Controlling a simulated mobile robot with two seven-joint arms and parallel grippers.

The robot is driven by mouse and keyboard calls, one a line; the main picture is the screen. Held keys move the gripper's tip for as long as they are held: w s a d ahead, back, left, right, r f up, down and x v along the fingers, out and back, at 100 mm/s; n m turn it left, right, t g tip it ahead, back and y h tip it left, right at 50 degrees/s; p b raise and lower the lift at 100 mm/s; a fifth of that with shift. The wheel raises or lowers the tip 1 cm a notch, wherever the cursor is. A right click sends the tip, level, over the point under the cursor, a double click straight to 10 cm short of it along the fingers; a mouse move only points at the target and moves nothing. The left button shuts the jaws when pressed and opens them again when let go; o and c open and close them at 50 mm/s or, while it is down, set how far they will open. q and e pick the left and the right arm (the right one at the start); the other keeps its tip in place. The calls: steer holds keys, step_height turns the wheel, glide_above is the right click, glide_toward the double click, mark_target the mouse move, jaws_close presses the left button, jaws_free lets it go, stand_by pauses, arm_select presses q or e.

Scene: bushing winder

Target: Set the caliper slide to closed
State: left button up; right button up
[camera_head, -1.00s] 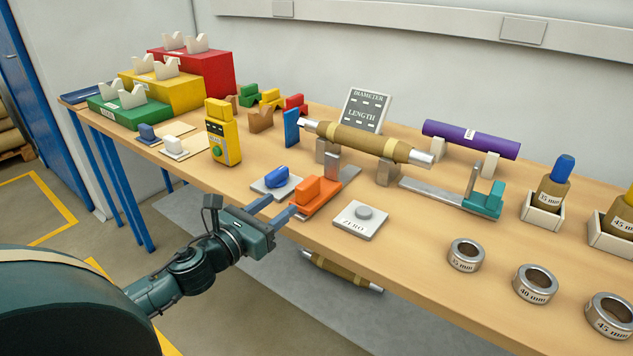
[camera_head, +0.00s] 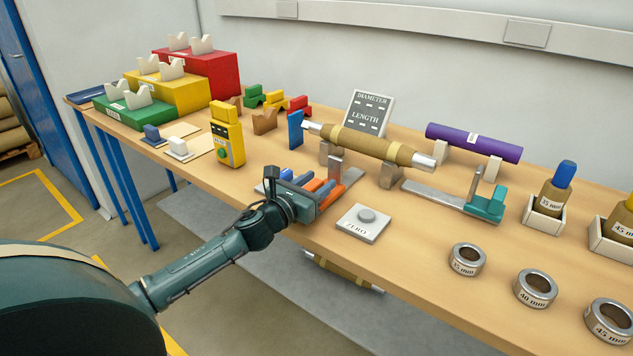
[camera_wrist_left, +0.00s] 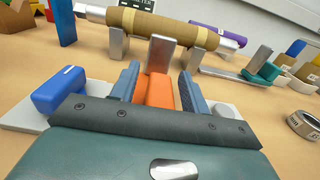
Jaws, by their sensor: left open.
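The orange caliper slide (camera_head: 313,185) sits on a grey metal rail at the table's front edge. An upright metal jaw (camera_wrist_left: 161,52) stands just beyond it in the left wrist view. My left gripper (camera_head: 319,181) is open, with one blue-grey finger on each side of the orange slide (camera_wrist_left: 155,91). Whether the fingers touch it cannot be told. My gripper body hides part of the slide and rail in the head view. Behind the jaw, a brown wrapped shaft (camera_head: 358,142) with metal ends rests on grey supports. My right gripper is not in view.
A blue block on a grey plate (camera_wrist_left: 60,90) is close left of the gripper. The ZERO button plate (camera_head: 363,223) is to the right. A teal slide (camera_head: 487,205) sits on another rail further right. Metal rings (camera_head: 467,259) stand at the front right.

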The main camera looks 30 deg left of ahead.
arm_select(q)
steer(key=shift+w, duration=0.15)
steer(key=shift+c, duration=0.3)
jaws_close()
